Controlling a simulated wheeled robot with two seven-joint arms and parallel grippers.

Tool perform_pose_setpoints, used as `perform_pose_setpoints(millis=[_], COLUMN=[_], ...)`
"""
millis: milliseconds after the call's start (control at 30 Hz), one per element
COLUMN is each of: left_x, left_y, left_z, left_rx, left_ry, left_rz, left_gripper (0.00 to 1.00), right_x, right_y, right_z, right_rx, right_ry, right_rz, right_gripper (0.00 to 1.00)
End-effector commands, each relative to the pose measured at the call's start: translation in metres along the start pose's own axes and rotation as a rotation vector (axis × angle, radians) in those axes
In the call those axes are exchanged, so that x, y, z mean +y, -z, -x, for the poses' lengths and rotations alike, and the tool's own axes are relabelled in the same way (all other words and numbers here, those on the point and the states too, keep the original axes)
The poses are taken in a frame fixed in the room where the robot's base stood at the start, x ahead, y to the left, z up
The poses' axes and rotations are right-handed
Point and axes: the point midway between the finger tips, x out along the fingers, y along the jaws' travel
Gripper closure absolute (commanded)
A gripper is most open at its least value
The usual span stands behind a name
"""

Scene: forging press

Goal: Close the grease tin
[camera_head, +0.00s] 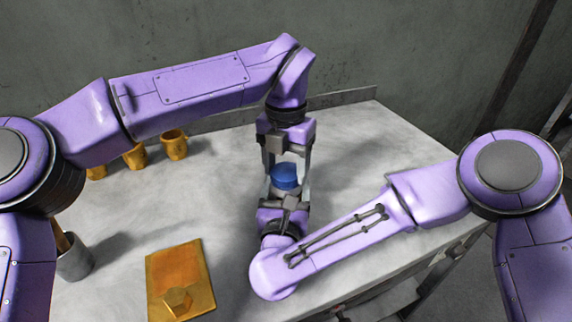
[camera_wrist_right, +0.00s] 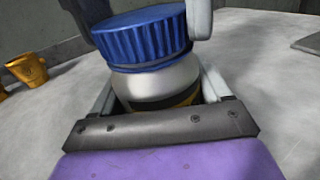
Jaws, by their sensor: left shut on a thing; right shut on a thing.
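The grease tin (camera_wrist_right: 160,82) has a pale metallic body with dark and yellow bands, topped by a ribbed blue lid (camera_wrist_right: 140,38). The lid also shows in the head view (camera_head: 285,177) between my two grippers, near the middle of the table. The lid sits on top of the body; I cannot tell how tightly it is seated. My left gripper (camera_head: 287,166) comes from the far side and is shut on the lid, its fingers on either side. My right gripper (camera_head: 286,190) comes from the near side and is shut on the tin's body, mostly hidden in the head view.
Several yellow mugs (camera_head: 173,145) stand at the back left of the grey table (camera_head: 370,140). A yellow tray (camera_head: 205,265) with a hexagonal piece (camera_head: 178,302) lies at the front left. A grey pot (camera_head: 75,264) with a handle in it stands further left. The back right is clear.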

Motion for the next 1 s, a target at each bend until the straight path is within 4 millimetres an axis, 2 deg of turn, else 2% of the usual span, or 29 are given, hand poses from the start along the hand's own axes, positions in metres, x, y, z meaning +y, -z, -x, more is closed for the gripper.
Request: perform_pose_setpoints(millis=[100,200,233,367,400,467,500,767,1000], left_x=[0.001,0.001,0.001,0.001,0.001,0.001,0.001,0.001,0.001], left_y=[0.0,0.0,-0.001,-0.001,-0.001,-0.001,-0.001,-0.001,-0.001], left_z=[0.0,0.0,0.0,0.0,0.0,0.0,0.0,0.001,0.033], left_rx=[0.0,0.0,0.0,-0.001,-0.001,-0.001,-0.001,-0.001,-0.001], left_ry=[-0.001,-0.002,-0.002,-0.003,-0.003,-0.003,-0.003,-0.003,-0.003], left_rz=[-0.336,-0.563,-0.614,-0.614,-0.614,-0.613,-0.613,-0.612,-0.611], left_gripper=[0.73,0.73,0.73,0.73,0.33,0.14,0.11,0.11,0.11], right_x=[0.0,0.0,0.0,0.0,0.0,0.0,0.0,0.0,0.0], right_y=[0.0,0.0,0.0,0.0,0.0,0.0,0.0,0.0,0.0], right_z=[0.0,0.0,0.0,0.0,0.0,0.0,0.0,0.0,0.0], right_rx=[0.0,0.0,0.0,0.0,0.0,0.0,0.0,0.0,0.0], right_ry=[0.0,0.0,0.0,0.001,0.001,0.001,0.001,0.0,0.0], right_rz=[-0.001,-0.001,-0.001,-0.001,-0.001,-0.001,-0.001,-0.001,0.0], right_gripper=[1.0,1.0,1.0,1.0,1.0,1.0,1.0,1.0,1.0])
